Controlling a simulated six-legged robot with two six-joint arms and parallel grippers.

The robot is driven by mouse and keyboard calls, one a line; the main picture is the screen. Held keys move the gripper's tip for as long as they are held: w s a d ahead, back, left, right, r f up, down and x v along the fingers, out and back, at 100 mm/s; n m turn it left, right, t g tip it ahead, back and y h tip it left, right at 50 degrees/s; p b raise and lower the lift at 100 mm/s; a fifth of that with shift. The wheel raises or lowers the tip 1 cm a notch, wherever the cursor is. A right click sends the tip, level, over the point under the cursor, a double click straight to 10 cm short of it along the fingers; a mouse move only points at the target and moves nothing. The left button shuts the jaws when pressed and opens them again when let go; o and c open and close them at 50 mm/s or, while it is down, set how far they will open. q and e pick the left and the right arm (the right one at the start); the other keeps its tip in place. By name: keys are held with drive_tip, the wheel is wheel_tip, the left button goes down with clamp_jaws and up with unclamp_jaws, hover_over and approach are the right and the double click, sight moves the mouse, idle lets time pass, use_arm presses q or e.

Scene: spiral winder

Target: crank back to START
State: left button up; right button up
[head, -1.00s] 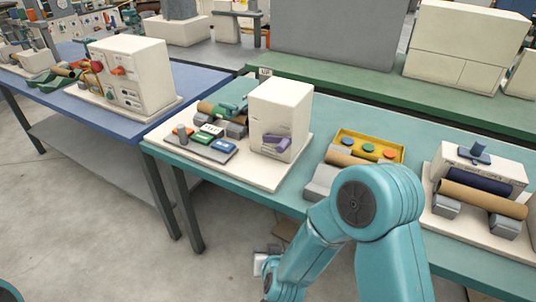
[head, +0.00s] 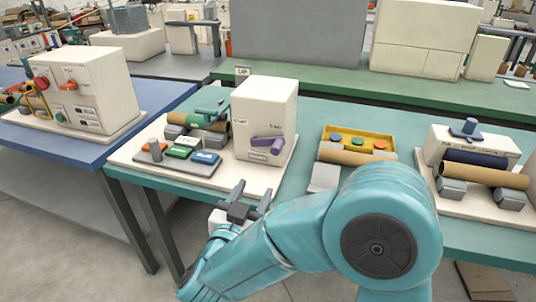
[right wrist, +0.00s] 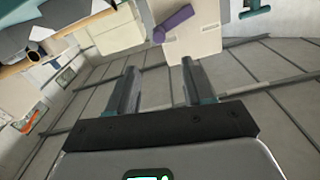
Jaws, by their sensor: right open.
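The purple crank (head: 267,145) sits low on the front of a white box (head: 262,100) on the teal table. Small printed marks show above it, START at its upper left and another at its right, hard to read. The crank lies nearly level. My right gripper (head: 250,197) is open and empty, in front of and below the box, apart from the crank. In the right wrist view the crank (right wrist: 173,23) shows beyond the open fingers (right wrist: 158,68), tilted in the picture. My left gripper is not in view.
Left of the box, on the same white base, stand a roller (head: 197,122) and a button panel (head: 185,153). A yellow tray (head: 357,139) and another roller unit (head: 468,190) stand to the right. The table's front edge lies near my gripper.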

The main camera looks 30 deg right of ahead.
sight(275, 153)
drive_tip(key=x, duration=1.6)
drive_tip(key=shift+d, duration=0.1)
drive_tip(key=shift+s, duration=0.1)
clamp_jaws()
